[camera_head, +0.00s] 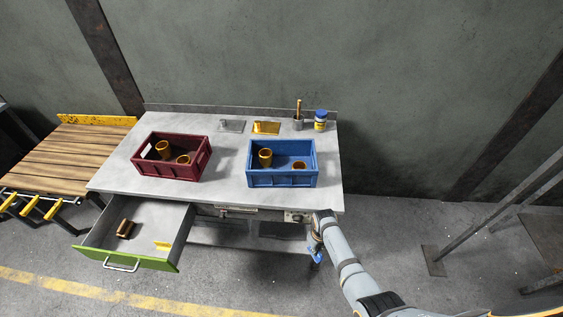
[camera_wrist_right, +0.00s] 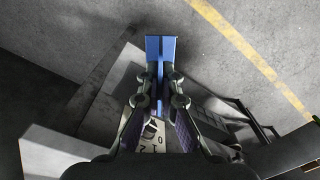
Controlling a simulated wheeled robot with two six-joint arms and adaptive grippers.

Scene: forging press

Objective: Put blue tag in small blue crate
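The small blue crate (camera_head: 283,180) stands on the right part of the workbench, with two brass-coloured cylindrical parts inside. My right gripper (camera_head: 316,248) is at the bench's front right corner, below the tabletop level and in front of the crate. In the right wrist view, its fingers (camera_wrist_right: 160,84) are closed on the blue tag (camera_wrist_right: 160,47), which sticks out past the fingertips. The tag also shows in the head view (camera_head: 317,257) as a small blue patch, partly hidden by the gripper. My left gripper is not in view.
A dark red crate (camera_head: 172,172) with brass parts stands left on the workbench (camera_head: 226,170). An open drawer (camera_head: 125,263) with a green front holds brown and yellow items.

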